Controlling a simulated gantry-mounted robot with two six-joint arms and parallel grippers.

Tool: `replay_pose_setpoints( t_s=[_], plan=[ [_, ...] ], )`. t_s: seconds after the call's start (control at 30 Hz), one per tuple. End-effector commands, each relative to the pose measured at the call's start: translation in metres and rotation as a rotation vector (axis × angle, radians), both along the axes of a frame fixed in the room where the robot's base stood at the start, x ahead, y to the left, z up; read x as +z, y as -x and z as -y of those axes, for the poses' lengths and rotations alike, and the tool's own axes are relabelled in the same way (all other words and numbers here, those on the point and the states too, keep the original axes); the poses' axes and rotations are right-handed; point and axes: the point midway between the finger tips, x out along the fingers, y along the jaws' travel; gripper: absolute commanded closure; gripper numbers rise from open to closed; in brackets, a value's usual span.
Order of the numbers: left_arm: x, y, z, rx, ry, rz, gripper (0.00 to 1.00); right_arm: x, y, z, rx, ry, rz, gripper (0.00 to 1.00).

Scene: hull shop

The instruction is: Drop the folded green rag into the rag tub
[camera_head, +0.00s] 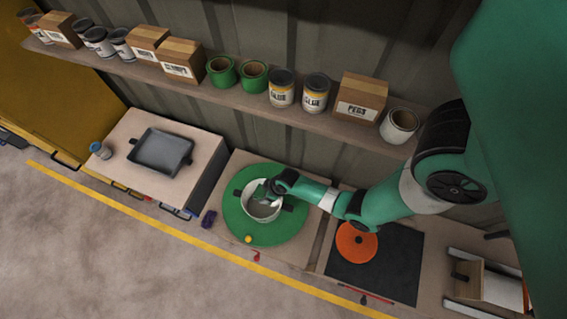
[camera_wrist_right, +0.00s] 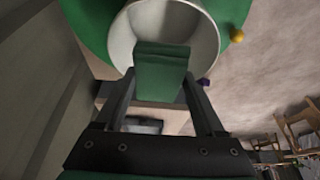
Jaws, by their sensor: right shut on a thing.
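The folded green rag (camera_wrist_right: 160,72) is between the fingers of my right gripper (camera_wrist_right: 158,92), which is shut on it. In the head view the right gripper (camera_head: 267,190) is at the back rim of a white round tub (camera_head: 264,211) with dark side handles. The tub stands on a round green mat (camera_head: 240,226). In the wrist view the rag overlaps the opening of the tub (camera_wrist_right: 121,42). I cannot tell how far it is above or inside the rim. My left gripper is not in view.
A yellow knob-like thing (camera_head: 248,239) lies on the mat's front edge. An orange disc (camera_head: 356,242) lies on a black mat (camera_head: 398,266) to the right. A grey tray (camera_head: 161,151) is to the left. A shelf (camera_head: 190,87) with cans and boxes runs behind.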

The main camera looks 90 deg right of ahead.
Motion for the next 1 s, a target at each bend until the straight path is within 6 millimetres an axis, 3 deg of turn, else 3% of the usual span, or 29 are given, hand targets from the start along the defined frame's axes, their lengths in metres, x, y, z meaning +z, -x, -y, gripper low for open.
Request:
replay_pose_setpoints(
  t_s=[0.03, 0.2, 0.57, 0.6, 0.73, 1.0],
  plan=[
    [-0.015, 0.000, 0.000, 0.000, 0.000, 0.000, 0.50, -0.015, 0.000, 0.000, 0.000, 0.000, 0.000, 0.89],
    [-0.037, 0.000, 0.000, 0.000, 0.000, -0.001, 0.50, -0.037, 0.000, 0.000, 0.000, 0.000, 0.001, 0.89],
    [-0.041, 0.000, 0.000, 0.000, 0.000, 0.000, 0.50, -0.042, 0.000, 0.000, 0.000, 0.000, 0.001, 0.89],
    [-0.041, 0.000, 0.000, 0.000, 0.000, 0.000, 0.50, -0.042, 0.000, 0.000, 0.000, 0.000, 0.001, 0.25],
    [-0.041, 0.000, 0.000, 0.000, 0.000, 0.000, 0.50, -0.042, 0.000, 0.000, 0.000, 0.000, 0.000, 0.02],
    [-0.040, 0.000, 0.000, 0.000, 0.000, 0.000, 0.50, -0.040, 0.000, 0.000, 0.000, 0.000, 0.000, 0.00]
  ],
)
